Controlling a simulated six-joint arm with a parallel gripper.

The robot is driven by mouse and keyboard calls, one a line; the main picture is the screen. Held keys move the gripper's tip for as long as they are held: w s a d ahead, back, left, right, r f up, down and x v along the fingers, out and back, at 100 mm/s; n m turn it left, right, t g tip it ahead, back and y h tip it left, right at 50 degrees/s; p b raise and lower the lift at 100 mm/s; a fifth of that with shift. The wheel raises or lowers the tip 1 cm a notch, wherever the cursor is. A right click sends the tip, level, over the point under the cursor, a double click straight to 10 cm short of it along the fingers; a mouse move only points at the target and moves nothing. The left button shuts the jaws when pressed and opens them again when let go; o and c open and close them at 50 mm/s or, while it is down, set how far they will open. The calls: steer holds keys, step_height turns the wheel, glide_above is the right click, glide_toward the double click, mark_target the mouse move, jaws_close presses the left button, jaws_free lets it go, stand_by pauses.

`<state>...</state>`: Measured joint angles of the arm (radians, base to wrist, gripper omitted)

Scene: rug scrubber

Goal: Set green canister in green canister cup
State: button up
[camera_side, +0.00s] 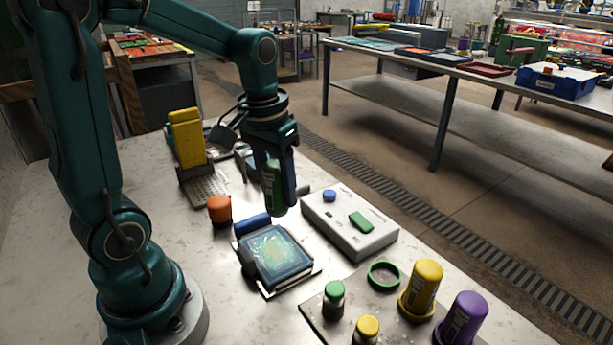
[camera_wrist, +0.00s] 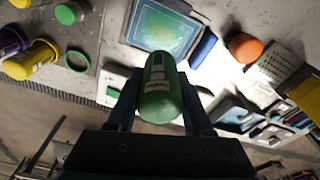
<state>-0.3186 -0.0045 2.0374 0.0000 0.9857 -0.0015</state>
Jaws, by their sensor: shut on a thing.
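My gripper (camera_side: 276,178) is shut on the green canister (camera_side: 273,187) and holds it upright in the air, above the table between the framed rug piece and the white box. In the wrist view the green canister (camera_wrist: 160,88) sits between the two fingers of my gripper (camera_wrist: 159,105). The green canister cup (camera_side: 384,275) is an empty green ring on the dark plate near the front right. It also shows in the wrist view (camera_wrist: 78,61) at the upper left. The canister is apart from the cup, up and to its left.
A yellow canister (camera_side: 424,287) and a purple canister (camera_side: 462,319) stand right of the green cup. A green-capped jar (camera_side: 334,299) and a yellow-capped jar (camera_side: 367,329) stand left and in front. The white box (camera_side: 349,225) lies between my gripper and the cup.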

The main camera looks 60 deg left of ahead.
steer(key=w+d+m, duration=0.5)
steer(key=w+d, duration=0.6)
steer(key=w, duration=0.1)
steer(key=shift+m+h, duration=0.3)
steer(key=shift+m, duration=0.2)
steer(key=shift+s+d+f, duration=0.1)
steer(key=shift+d+f, duration=0.65)
steer(key=shift+f, duration=0.6)
steer(key=shift+s+d+f, duration=0.1)
steer(key=shift+d+f, duration=0.65)
steer(key=shift+f, duration=0.55)
steer(key=shift+s+d+f, duration=0.1)
steer(key=shift+d+f, duration=0.65)
steer(key=shift+f, duration=0.6)
steer(key=shift+f, duration=0.6)
steer(key=o, duration=1.3)
steer(key=shift+o, duration=0.2)
steer(key=shift+r, duration=0.1)
steer(key=shift+s+r, duration=0.15)
steer(key=shift+r, duration=1.1)
steer(key=shift+s+r, duration=0.1)
steer(key=shift+r, duration=1.1)
